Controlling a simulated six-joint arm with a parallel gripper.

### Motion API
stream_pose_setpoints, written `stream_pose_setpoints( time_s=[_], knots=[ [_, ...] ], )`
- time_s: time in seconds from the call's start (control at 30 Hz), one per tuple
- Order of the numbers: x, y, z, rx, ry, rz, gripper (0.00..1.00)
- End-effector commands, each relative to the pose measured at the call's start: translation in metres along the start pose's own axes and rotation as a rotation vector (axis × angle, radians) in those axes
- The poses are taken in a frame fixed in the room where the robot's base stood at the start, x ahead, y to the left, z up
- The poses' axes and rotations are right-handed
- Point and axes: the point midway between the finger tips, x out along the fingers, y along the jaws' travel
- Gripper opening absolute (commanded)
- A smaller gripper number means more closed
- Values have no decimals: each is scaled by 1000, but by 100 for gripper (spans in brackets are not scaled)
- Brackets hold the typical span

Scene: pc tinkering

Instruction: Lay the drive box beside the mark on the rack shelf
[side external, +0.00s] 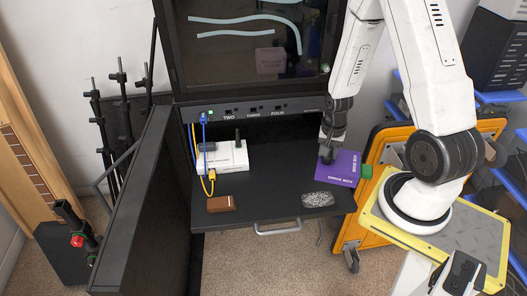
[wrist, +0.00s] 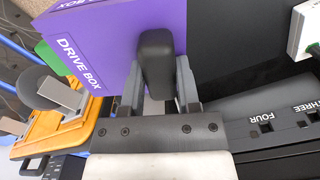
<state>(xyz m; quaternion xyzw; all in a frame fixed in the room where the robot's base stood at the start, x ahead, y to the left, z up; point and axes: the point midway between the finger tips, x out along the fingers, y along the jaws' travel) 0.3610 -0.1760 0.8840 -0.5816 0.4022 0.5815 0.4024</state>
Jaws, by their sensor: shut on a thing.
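The purple drive box (side external: 342,168) is at the right end of the black rack shelf (side external: 270,186), partly past the shelf's right edge. I cannot tell whether the box touches the shelf. A speckled grey patch (side external: 318,199) lies at the shelf's front right; I cannot tell whether it is the mark.
A white router (side external: 222,157) with blue and yellow cables stands at the shelf's left. A brown block (side external: 221,203) lies at the front left. The shelf's middle is clear. The open black door (side external: 135,205) stands left, and an orange cart (side external: 385,140) stands right.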

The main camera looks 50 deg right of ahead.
Motion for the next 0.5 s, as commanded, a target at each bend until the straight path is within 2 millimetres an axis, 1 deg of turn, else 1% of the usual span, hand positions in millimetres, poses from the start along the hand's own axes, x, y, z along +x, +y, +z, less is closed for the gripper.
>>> stream_pose_setpoints(
  time_s=[0.5],
  knots=[
    [4, -22, -7, -590, 2, -1, 0]
  ],
)
